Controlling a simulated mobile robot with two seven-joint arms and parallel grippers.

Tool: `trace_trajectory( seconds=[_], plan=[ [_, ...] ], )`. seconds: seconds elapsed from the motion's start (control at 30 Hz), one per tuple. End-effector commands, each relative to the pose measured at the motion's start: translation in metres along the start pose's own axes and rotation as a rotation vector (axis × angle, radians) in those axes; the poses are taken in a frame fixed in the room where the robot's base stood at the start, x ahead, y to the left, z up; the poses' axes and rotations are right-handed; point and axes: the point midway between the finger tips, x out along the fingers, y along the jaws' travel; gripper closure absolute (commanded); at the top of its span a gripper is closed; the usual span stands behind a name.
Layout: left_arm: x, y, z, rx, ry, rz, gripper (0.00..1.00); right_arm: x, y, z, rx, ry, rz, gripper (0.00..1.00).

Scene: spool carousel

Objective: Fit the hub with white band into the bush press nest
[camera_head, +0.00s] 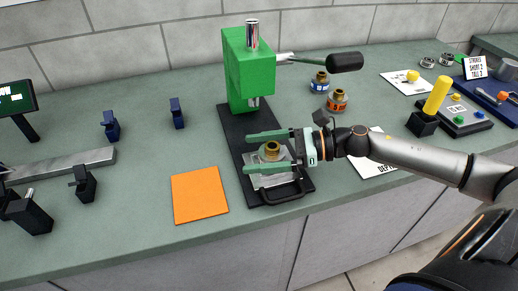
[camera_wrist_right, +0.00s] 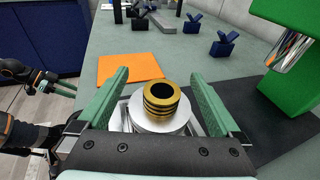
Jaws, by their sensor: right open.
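A hub (camera_head: 271,149) with a brass-coloured ribbed bush on top and a pale silver-white lower body sits at the bush press nest (camera_head: 284,181), at the front of the press base. It also shows in the right wrist view (camera_wrist_right: 164,101). Whether it is fully seated cannot be told. My right gripper (camera_head: 247,153) is open, with one green finger on each side of the hub; in the wrist view gaps show beside the brass part. My left gripper (camera_wrist_right: 60,87) shows small at the left of the wrist view, too small to judge its jaws.
The green press (camera_head: 248,75) with its black-knobbed lever stands behind the nest. A blue-banded hub (camera_head: 320,82) and an orange-banded hub (camera_head: 337,100) stand right of it. An orange mat (camera_head: 199,194) lies left of the black base. Dark blue and black holders stand further left.

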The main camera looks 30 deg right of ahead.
Motion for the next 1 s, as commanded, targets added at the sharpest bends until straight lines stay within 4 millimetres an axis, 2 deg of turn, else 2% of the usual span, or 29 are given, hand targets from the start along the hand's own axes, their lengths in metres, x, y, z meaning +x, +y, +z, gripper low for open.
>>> trace_trajectory(
  seconds=[0.17,0.27,0.57,0.77,1.0],
  plan=[
    [0.000,0.002,0.002,-0.001,-0.012,0.004,0.50,0.000,0.000,0.000,0.000,0.000,0.000,0.00],
    [0.000,0.010,-0.008,0.003,-0.004,0.022,0.50,-0.005,0.000,-0.001,0.003,0.001,-0.001,0.00],
    [-0.003,0.010,-0.014,0.003,0.007,0.022,0.50,-0.031,0.000,0.001,0.003,0.001,-0.001,0.00],
    [-0.006,0.003,-0.013,0.002,0.000,0.007,0.50,-0.048,0.000,0.001,0.004,0.000,-0.001,0.00],
    [-0.016,0.000,-0.019,0.001,0.002,-0.002,0.50,-0.078,0.000,0.003,0.003,-0.001,-0.003,0.00]
  ],
)
